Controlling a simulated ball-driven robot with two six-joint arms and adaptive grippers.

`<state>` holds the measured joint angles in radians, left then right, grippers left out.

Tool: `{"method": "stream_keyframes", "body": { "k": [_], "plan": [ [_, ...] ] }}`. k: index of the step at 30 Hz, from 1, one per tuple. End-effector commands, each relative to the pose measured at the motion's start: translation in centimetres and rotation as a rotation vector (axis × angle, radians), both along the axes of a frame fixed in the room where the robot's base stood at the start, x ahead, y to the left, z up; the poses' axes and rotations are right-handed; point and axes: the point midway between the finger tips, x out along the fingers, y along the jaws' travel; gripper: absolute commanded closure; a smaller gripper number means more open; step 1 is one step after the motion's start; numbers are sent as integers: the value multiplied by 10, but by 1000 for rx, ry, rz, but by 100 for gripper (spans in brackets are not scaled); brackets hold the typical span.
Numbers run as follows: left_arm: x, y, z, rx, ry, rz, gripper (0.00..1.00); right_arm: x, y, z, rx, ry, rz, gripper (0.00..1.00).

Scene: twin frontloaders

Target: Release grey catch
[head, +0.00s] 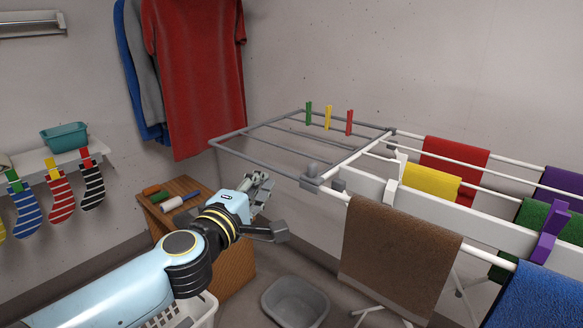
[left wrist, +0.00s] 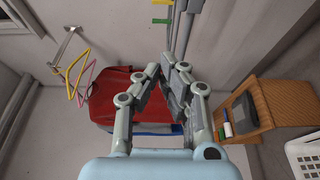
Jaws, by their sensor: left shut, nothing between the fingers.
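The drying rack has a grey wire wing (head: 262,148) that stands out level to the left. A grey blocky fitting, which looks like the grey catch (head: 312,182), sits at the wing's near corner where it meets the white frame. My left gripper (head: 262,183) is left of and a little below this fitting, apart from it. Its fingers are shut and empty; they also show in the left wrist view (left wrist: 168,78). I cannot make out the catch in the left wrist view. My right gripper is not in view.
Green, yellow and red pegs (head: 328,116) stand on the wing. A brown towel (head: 398,250) and other towels hang on the rack. A wooden stand (head: 235,262) is below my left arm. A grey basin (head: 295,302) is on the floor. A red shirt (head: 198,80) hangs behind.

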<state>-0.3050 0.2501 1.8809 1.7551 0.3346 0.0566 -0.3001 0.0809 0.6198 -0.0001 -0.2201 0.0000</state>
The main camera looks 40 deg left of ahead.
Motion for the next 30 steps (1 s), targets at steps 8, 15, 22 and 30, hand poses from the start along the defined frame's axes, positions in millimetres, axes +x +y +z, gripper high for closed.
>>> {"method": "stream_keyframes", "body": {
  "k": [8,15,22,30],
  "plan": [
    [35,9,1,1,-3,0,100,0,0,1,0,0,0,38],
    [85,22,0,1,-2,0,100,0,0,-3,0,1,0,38],
    [94,0,-1,-4,0,0,100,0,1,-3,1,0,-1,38],
    [93,-15,0,0,0,0,100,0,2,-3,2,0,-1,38]
  ]
}}
